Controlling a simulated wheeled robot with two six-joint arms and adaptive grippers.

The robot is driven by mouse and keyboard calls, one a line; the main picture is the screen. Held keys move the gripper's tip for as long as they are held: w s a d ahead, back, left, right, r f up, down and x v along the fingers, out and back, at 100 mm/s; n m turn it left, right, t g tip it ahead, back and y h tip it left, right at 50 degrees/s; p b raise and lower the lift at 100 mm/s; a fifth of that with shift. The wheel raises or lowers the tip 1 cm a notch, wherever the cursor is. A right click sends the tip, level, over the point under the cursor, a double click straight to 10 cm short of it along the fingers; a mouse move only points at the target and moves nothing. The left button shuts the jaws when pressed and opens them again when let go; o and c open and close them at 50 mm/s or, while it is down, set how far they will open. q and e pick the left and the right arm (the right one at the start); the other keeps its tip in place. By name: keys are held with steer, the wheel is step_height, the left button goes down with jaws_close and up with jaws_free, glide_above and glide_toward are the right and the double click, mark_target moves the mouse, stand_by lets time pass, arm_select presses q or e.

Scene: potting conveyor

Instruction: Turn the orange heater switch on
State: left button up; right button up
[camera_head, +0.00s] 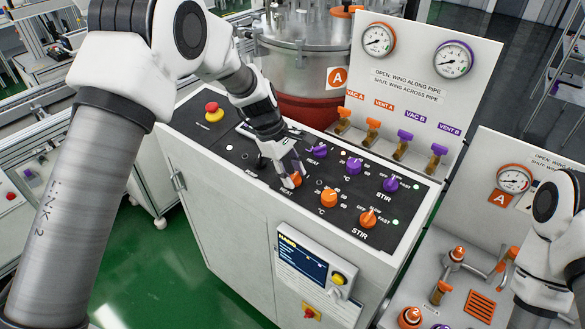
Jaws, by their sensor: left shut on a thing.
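The orange heater switch (296,180) is an orange knob marked HEAT in the front row of the black control panel (262,193). My left gripper (291,178) reaches down from the upper left and is shut on this switch. The fingers hide part of the knob and its markings, so I cannot tell its setting. My right arm shows at the right edge, but its gripper is out of view.
An orange °C knob (329,197) and an orange STIR knob (368,218) sit to the right in the same row. A purple HEAT knob (320,151) is close behind. A red emergency button (212,107) stands at the panel's left.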

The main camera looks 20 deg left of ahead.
arm_select(q)
steer(key=m+g+p, duration=0.1)
steer(key=m, duration=0.2)
steer(key=shift+m, duration=0.3)
steer(key=shift+w+m+y, duration=0.1)
steer(key=shift+m+y, duration=0.5)
steer(key=shift+m, duration=0.6)
steer(key=shift+g+p, duration=0.3)
steer(key=o, duration=1.2)
steer(key=shift+c, duration=0.2)
steer(key=v, duration=1.2)
steer(key=shift+f, duration=0.1)
